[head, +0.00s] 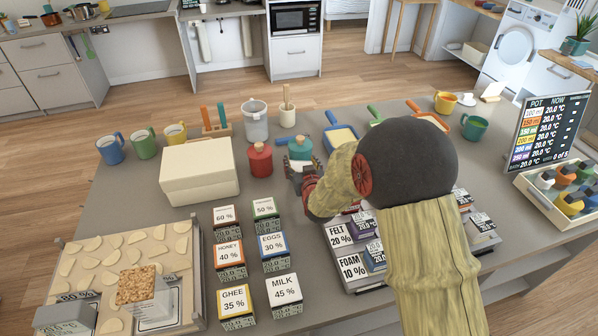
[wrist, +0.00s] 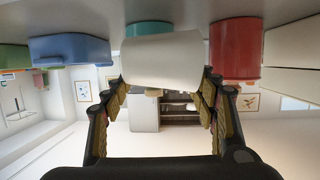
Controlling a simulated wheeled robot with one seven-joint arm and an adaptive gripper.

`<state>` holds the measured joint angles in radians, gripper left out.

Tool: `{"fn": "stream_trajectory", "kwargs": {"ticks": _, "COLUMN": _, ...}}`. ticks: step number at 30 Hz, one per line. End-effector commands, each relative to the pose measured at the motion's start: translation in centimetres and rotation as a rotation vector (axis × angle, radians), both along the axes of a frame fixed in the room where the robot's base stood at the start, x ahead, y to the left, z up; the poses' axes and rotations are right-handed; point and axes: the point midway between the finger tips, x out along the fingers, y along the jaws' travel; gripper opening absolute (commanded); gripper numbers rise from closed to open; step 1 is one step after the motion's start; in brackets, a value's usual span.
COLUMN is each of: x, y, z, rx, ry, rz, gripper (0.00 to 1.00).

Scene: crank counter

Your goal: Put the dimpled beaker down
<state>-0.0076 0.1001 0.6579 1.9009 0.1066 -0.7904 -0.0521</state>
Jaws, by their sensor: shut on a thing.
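A plain off-white, rounded vessel, which I take to be the dimpled beaker (wrist: 162,62), sits between my fingers in the wrist view, which looks upside down. No dimples can be made out. My gripper (wrist: 160,100) is shut on it, a finger at each side. In the head view my gripper (head: 300,178) is low over the counter, just in front of the teal canister (head: 300,147). My arm and fingers hide most of the beaker there. I cannot tell whether its base touches the counter (head: 325,285).
A red canister (head: 260,161) stands close to the left of my gripper, with a cream box (head: 199,172) further left. Blue (head: 341,137) and other coloured scoops lie behind. Labelled blocks, such as the eggs block (head: 272,246), stand in front. Bare counter lies between.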

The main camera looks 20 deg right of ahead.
Motion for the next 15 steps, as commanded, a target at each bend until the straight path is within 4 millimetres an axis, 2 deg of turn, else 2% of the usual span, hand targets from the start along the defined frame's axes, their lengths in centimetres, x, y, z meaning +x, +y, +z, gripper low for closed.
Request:
{"fn": "stream_trajectory", "kwargs": {"ticks": 6, "x": 0.0, "y": 0.0, "z": -3.0, "rx": -0.001, "ry": 0.001, "rz": 0.0, "gripper": 0.29}}
{"fn": "stream_trajectory", "kwargs": {"ticks": 15, "x": 0.0, "y": 0.0, "z": -3.0, "rx": 0.0, "ry": -0.001, "rz": 0.0, "gripper": 0.29}}
